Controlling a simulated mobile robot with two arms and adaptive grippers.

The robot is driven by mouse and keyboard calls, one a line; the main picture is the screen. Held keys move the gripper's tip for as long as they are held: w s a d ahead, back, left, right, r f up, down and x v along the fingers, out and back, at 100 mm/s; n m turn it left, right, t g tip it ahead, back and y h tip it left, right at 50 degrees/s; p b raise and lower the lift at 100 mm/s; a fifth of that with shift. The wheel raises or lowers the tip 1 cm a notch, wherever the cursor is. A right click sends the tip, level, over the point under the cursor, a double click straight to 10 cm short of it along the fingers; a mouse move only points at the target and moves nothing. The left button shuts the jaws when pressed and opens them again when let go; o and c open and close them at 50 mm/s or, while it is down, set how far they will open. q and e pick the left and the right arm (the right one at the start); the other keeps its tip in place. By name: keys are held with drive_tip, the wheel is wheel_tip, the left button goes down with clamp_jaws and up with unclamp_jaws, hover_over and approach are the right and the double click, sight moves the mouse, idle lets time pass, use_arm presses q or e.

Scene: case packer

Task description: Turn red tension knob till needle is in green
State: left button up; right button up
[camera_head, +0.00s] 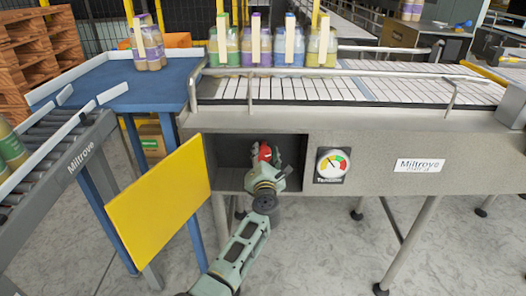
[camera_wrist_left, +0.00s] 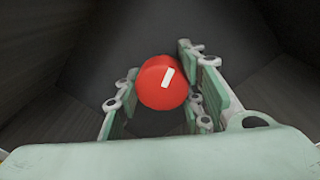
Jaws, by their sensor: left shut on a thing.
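The red tension knob (camera_wrist_left: 158,90) has a white mark that tilts to the upper right in the left wrist view. It sits inside an open recess in the machine's front panel, and a bit of its red (camera_head: 264,152) shows in the head view. My left gripper (camera_head: 266,160) reaches into the recess and is shut on the knob; its fingers (camera_wrist_left: 158,95) stand on either side of it. The tension gauge (camera_head: 332,164) is just right of the recess, with coloured sectors including red and green. Its needle is too small to read surely. My right gripper is out of view.
A yellow door panel (camera_head: 160,200) hangs open left of the recess. The recess walls (camera_head: 228,160) surround my gripper closely. A conveyor (camera_head: 330,88) with several bottle packs runs above, and a blue table (camera_head: 120,82) stands left.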

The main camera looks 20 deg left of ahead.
use_arm(q)
drive_tip(key=m, duration=0.2)
drive_tip(key=m+p, duration=0.1)
drive_tip(key=m, duration=0.1)
drive_tip(key=m+p, duration=0.1)
drive_tip(key=shift+r+m, duration=0.25)
drive_tip(key=shift+m, duration=0.15)
drive_tip(key=shift+w+m+t+h+p, duration=0.15)
drive_tip(key=shift+m+p, duration=0.3)
drive_tip(key=shift+m, duration=0.75)
drive_tip(key=shift+s+m+t+h+p, duration=0.1)
drive_tip(key=shift+m+t+h+p, duration=0.25)
drive_tip(key=shift+m, duration=0.85)
drive_tip(key=shift+d, duration=0.1)
drive_tip(key=shift+r, duration=0.1)
drive_tip(key=o, duration=1.1)
drive_tip(key=shift+f, duration=0.25)
